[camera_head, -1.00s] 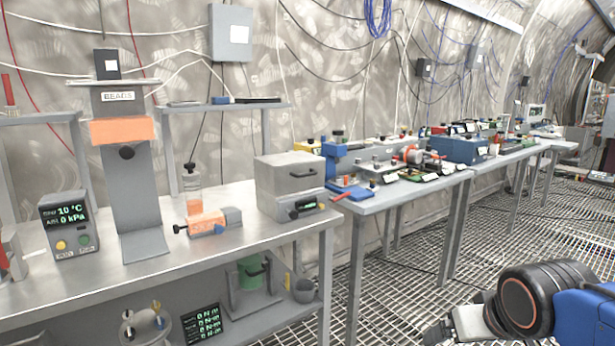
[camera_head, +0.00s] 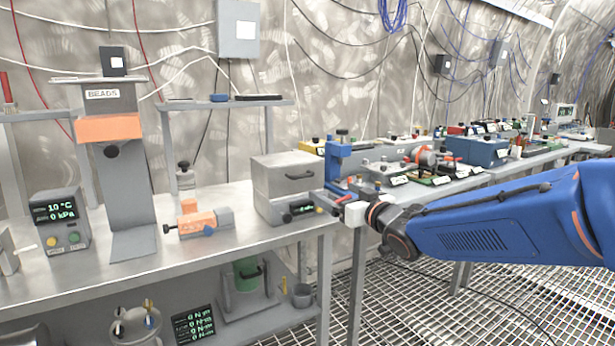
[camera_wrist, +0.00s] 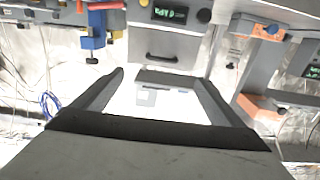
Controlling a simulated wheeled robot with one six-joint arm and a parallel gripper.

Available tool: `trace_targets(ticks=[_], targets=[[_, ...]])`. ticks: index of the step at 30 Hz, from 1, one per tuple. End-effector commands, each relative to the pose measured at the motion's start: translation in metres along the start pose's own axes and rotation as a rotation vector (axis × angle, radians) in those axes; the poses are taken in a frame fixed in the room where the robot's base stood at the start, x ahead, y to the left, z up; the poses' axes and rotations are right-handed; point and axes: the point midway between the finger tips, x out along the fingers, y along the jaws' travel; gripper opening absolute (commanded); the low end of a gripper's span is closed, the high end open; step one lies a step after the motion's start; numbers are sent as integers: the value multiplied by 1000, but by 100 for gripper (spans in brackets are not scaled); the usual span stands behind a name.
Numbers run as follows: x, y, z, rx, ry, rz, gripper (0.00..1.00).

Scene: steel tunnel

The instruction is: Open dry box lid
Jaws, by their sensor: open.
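The dry box (camera_head: 268,190) is a grey box at the right end of the near bench. Its lid (camera_head: 285,163) is down, with a dark handle (camera_head: 300,176) on its front. A small display panel (camera_head: 300,209) sits below the lid. My gripper (camera_head: 330,205) is in front of the box's right side, apart from the handle. In the wrist view, which is upside down, my gripper (camera_wrist: 158,78) is open and empty. The handle (camera_wrist: 161,57) shows ahead between the fingers, and the display (camera_wrist: 168,13) is above it.
An orange and grey clamp (camera_head: 197,220) stands left of the box. A bead dispenser (camera_head: 120,150) stands farther left. A blue device (camera_head: 338,160) is close on the right, on the neighbouring table. Bench top in front of the box is bare.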

Motion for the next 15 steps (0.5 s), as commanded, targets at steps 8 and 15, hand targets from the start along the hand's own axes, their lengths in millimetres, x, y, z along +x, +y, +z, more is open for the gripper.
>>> trace_targets(ticks=[8,15], targets=[[22,-5,-1,1,11,-16,92],[60,-5,-1,1,10,-15,92]])
